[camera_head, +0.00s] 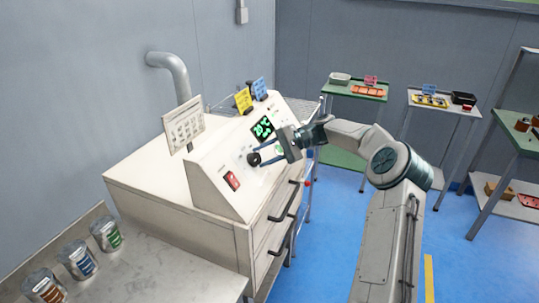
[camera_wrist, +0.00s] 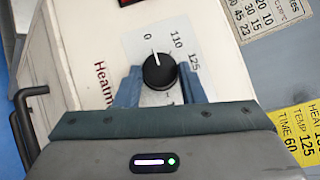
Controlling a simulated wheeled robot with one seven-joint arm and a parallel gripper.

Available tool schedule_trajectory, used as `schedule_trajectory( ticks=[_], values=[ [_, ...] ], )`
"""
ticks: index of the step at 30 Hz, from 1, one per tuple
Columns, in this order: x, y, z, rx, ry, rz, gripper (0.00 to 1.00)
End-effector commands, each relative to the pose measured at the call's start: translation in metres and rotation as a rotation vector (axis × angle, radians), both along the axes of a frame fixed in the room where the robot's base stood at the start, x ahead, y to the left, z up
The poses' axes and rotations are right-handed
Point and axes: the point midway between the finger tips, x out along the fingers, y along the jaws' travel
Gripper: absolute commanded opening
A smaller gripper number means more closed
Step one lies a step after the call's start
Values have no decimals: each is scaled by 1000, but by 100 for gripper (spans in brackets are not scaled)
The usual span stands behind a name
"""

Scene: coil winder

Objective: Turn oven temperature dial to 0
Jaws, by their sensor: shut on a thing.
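The oven temperature dial (camera_wrist: 160,73) is a round black knob on a pale scale plate marked 0, 110 and 125. Its white pointer line faces up in the wrist view, toward or very near the 0 mark; the exact alignment is hard to tell. My gripper (camera_wrist: 158,80) is shut on the dial, with one blue-grey finger on each side. In the head view the dial (camera_head: 253,159) sits on the sloped front panel of the white oven (camera_head: 222,168), and my gripper (camera_head: 264,155) reaches it from the right.
A green-lit display (camera_head: 262,129) and a red switch (camera_head: 231,180) flank the dial. A sign board (camera_head: 183,125) and yellow and blue cards stand above the panel. Drawer handles (camera_head: 283,203) project below. Several cans stand on the left bench (camera_head: 150,262).

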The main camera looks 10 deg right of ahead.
Motion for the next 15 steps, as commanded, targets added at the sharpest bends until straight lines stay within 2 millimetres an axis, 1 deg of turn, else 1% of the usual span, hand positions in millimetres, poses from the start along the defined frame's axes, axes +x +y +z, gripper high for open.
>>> schedule_trajectory(
  ticks=[1,15],
  values=[
    [-2,5,-2,-7,-4,26,13],
    [-2,5,-4,-38,-44,65,14]
  ],
)
